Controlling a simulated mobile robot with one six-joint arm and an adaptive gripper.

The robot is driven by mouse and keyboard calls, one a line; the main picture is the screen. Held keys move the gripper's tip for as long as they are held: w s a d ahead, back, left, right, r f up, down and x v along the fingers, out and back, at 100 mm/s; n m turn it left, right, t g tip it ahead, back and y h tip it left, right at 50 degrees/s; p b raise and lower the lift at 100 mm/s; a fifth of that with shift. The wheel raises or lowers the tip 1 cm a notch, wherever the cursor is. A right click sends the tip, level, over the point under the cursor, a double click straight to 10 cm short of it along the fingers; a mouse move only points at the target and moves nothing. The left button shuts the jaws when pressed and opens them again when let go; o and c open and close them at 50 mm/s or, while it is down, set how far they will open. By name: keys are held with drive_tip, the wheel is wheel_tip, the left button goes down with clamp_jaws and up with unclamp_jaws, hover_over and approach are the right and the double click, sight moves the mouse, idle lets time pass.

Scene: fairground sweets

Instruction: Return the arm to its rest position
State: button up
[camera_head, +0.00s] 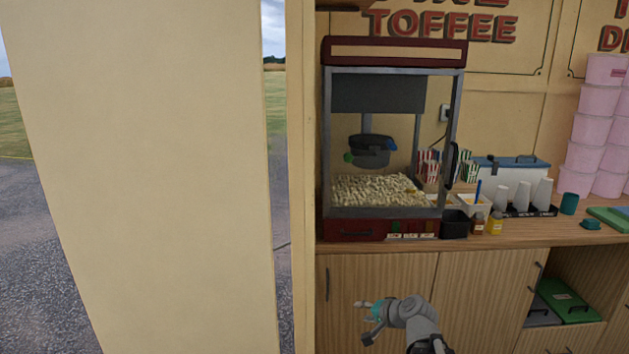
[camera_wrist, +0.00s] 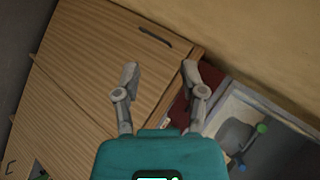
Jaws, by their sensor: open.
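My gripper (camera_head: 368,322) shows low in the head view, in front of the wooden cabinet doors (camera_head: 480,300) and below the counter edge. In the wrist view, my gripper (camera_wrist: 160,80) has its two grey fingers spread apart with nothing between them. Past the fingers, the wrist view shows a wooden cabinet door (camera_wrist: 90,70) and, at the right, part of the popcorn machine (camera_wrist: 245,130). My gripper touches nothing that I can make out.
The popcorn machine (camera_head: 375,225) stands on the counter (camera_head: 560,232) above my gripper. Cups (camera_head: 522,196), bottles (camera_head: 495,223) and a black container (camera_head: 454,224) stand to its right. A cream wall panel (camera_head: 150,170) fills the left. An open shelf (camera_head: 585,275) is at the lower right.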

drive_tip(key=s+d+f+n+g+h+p, duration=0.1)
drive_tip(key=s+f+n+g+h, duration=0.1)
drive_tip(key=s, duration=0.5)
drive_tip(key=s+d+f+n+g+h+p, duration=0.1)
drive_tip(key=s+f+n+g+h+p, duration=0.1)
drive_tip(key=s+n+g+h, duration=0.2)
drive_tip(key=s+n+g, duration=0.1)
drive_tip(key=s+g, duration=0.1)
drive_tip(key=s, duration=0.1)
drive_tip(key=shift+s+d+g+h+p, duration=0.3)
drive_tip(key=shift+d+h, duration=0.1)
idle(0.4)
